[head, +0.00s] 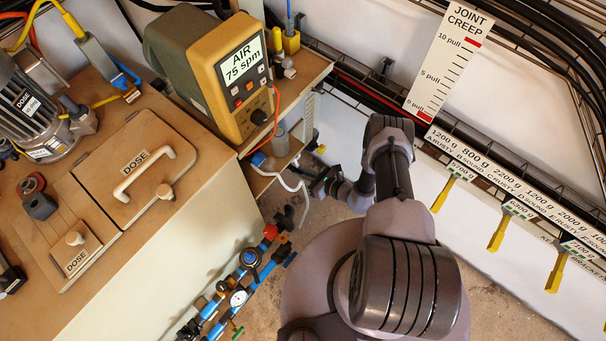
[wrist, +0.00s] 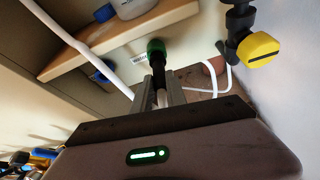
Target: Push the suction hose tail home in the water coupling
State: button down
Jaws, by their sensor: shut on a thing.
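In the wrist view my gripper (wrist: 160,90) is shut on a slim piece, seemingly the suction hose tail (wrist: 158,72), whose dark end points away from me. Its tip meets or lies in front of a green-ringed coupling (wrist: 156,46) under the shelf edge; I cannot tell how deep it sits. A small label (wrist: 139,58) beside the coupling is too small to read. A white hose (wrist: 75,42) runs from the upper left toward the fingers. In the head view my gripper (head: 318,186) is small and dark by the shelf, and the coupling cannot be made out.
A wooden shelf (wrist: 100,47) with a white container (wrist: 140,6) is above the coupling. A yellow-knobbed fitting (wrist: 258,48) hangs at right. White tubing (wrist: 229,76) loops right of the fingers. In the head view a pipe manifold (head: 238,298) stands left of my arm.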

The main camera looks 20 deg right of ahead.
jog(key=shift+w+a, duration=0.3)
jog(key=shift+w, duration=0.1)
jog(key=c, duration=1.3)
grip_release()
jog(key=shift+o, duration=0.2)
jog(key=p+v, duration=0.6)
jog(key=v, duration=1.1)
jog(key=shift+s, duration=0.2)
jog(key=shift+r, duration=0.15)
